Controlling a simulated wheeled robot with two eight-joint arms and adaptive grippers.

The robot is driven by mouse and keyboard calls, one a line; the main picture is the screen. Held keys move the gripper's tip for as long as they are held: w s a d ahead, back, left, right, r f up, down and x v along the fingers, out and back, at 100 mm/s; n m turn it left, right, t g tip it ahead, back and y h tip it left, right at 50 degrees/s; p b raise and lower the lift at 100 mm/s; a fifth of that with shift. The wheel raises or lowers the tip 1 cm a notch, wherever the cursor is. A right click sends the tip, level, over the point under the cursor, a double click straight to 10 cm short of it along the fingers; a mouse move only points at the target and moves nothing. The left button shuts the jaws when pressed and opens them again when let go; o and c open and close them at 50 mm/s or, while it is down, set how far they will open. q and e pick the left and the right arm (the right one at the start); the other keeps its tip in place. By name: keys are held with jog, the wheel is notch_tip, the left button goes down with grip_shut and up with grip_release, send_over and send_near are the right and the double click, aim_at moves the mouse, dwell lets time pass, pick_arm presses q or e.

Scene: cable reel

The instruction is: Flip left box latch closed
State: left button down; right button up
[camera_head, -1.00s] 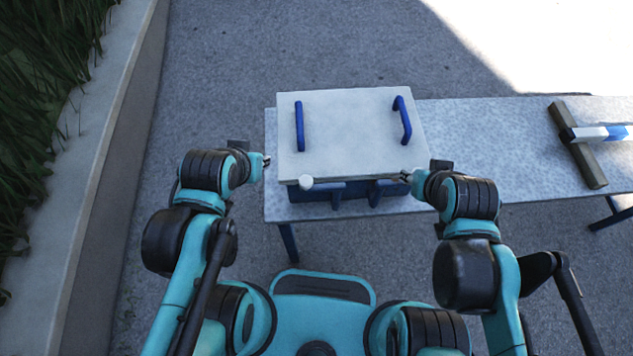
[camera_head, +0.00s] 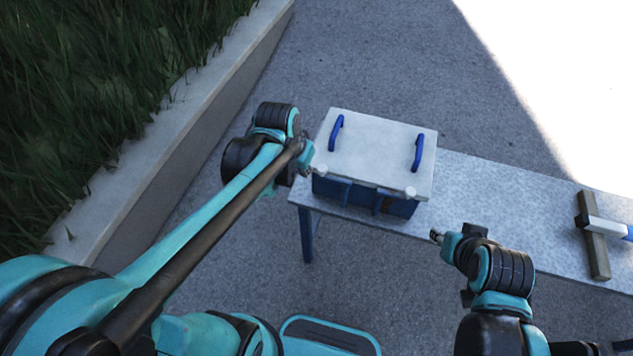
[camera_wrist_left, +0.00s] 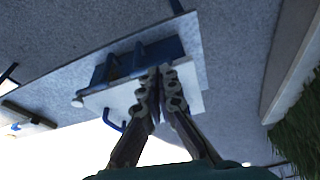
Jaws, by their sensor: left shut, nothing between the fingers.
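The box (camera_head: 375,152) has a white lid and a blue body, and stands at the left end of the table. Its lid lies on top. The left latch (camera_head: 318,170), with a white knob, is at the front left corner, close to my left gripper. My left gripper (camera_head: 307,162) is shut and empty at that corner; I cannot tell if it touches the latch. In the left wrist view its fingers (camera_wrist_left: 160,78) are together in front of the box (camera_wrist_left: 190,70) and hide part of it. My right gripper (camera_head: 437,236) is away from the box, in front of the table; its jaws are too small to read.
The right latch's white knob (camera_head: 410,192) shows at the front right corner. Two blue handles (camera_head: 336,132) stand on the lid. The grey table (camera_head: 500,195) is clear up to a brown bar (camera_head: 594,240) at the right. A low wall (camera_head: 200,120) and grass are at the left.

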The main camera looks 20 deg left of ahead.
pick_arm(q)
jog(key=shift+w+a+f, duration=0.15)
jog(key=shift+w, duration=0.05)
jog(key=w+d+f+b, duration=0.1)
jog(key=w+f+b, duration=0.3)
jog(key=w+f, duration=0.3)
notch_tip(320, 180, down, 3)
jog(key=shift+d+r, duration=0.1)
jog(key=shift+d, duration=0.15)
